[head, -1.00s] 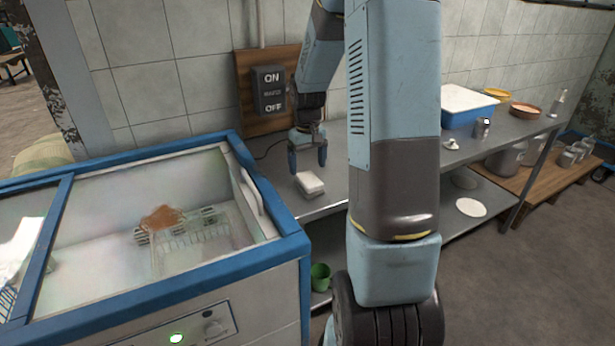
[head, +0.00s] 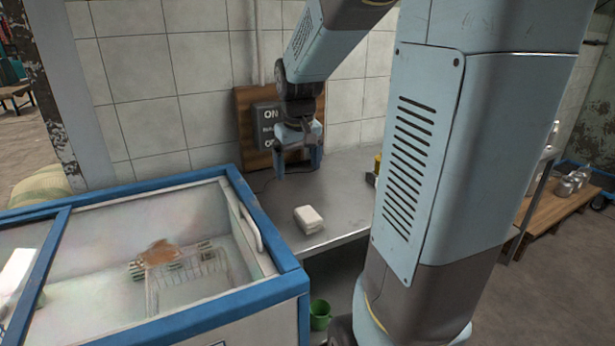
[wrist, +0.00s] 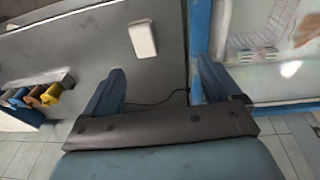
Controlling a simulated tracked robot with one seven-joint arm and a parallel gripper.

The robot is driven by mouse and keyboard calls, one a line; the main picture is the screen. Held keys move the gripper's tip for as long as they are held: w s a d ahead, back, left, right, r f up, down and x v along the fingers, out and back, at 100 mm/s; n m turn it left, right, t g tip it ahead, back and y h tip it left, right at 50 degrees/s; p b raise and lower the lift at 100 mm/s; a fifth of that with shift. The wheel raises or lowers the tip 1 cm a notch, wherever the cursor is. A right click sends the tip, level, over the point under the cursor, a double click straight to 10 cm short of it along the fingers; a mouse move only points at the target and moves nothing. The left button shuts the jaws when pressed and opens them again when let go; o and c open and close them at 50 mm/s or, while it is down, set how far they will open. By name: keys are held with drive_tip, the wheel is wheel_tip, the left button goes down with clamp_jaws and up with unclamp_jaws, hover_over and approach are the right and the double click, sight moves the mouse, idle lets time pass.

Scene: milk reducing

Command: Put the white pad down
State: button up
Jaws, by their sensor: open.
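The white pad (head: 309,219) is a small white block lying on the grey metal table (head: 345,190), near its front left edge by the freezer. In the wrist view the pad (wrist: 142,39) lies flat on the table, beyond the fingertips. My gripper (head: 297,176) is open and empty. It hangs above the back of the table, behind the pad and apart from it. In the wrist view my gripper (wrist: 160,80) shows its two fingers spread, with nothing between them.
A blue-rimmed chest freezer (head: 285,283) with a wire basket (head: 185,280) stands at left. An ON/OFF box (head: 265,120) is on the wall behind my gripper. A green cup (head: 320,314) is below the table. Yellow and brown cylinders (wrist: 50,94) show in the wrist view.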

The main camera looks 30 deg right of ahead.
drive_tip(key=s+a+r+t, duration=0.2)
drive_tip(key=s+a+r, duration=0.1)
drive_tip(key=s, duration=0.6)
drive_tip(key=s+a+r+t, duration=0.1)
drive_tip(key=s+a+r, duration=0.2)
drive_tip(key=s, duration=0.5)
drive_tip(key=shift+s+a+r+t+y, duration=0.2)
drive_tip(key=shift+s+a+t+y, duration=0.1)
drive_tip(key=shift+s+a+t, duration=0.1)
drive_tip(key=shift+o, duration=0.4)
drive_tip(key=shift+w+d, duration=0.1)
drive_tip(key=shift+w, duration=0.15)
drive_tip(key=g, duration=0.6)
hover_over(308, 213)
wheel_tip(308, 213, down, 15)
wheel_tip(308, 213, down, 13)
drive_tip(key=shift+r, duration=0.1)
